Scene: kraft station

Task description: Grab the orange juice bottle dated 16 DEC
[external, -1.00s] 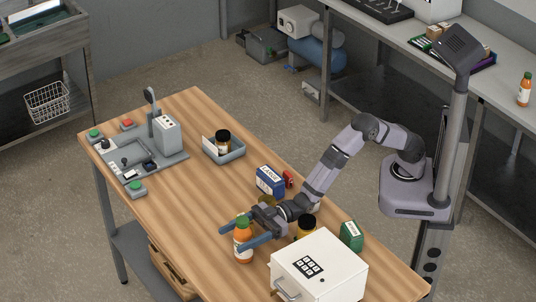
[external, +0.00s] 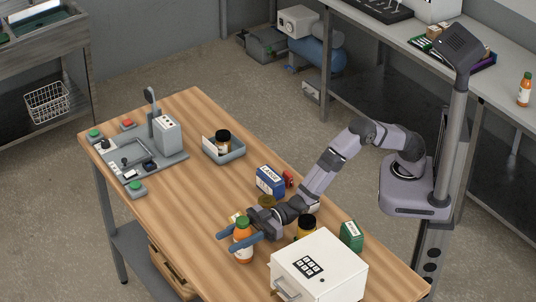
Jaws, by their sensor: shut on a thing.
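An orange juice bottle (external: 243,246) with a green cap and a pale label stands upright near the table's front edge. My gripper (external: 238,239) is around it, its blue fingers shut on the bottle at mid height. The date on the label is too small to read. A second bottle (external: 525,90) with a green cap and orange contents stands on the back right bench, far from my gripper.
A white keypad box (external: 318,268) stands close to the right of my gripper. A dark-lidded jar (external: 306,228), a green box (external: 351,236) and a blue box (external: 270,181) stand near my arm. A grey tray (external: 224,152) holds a jar.

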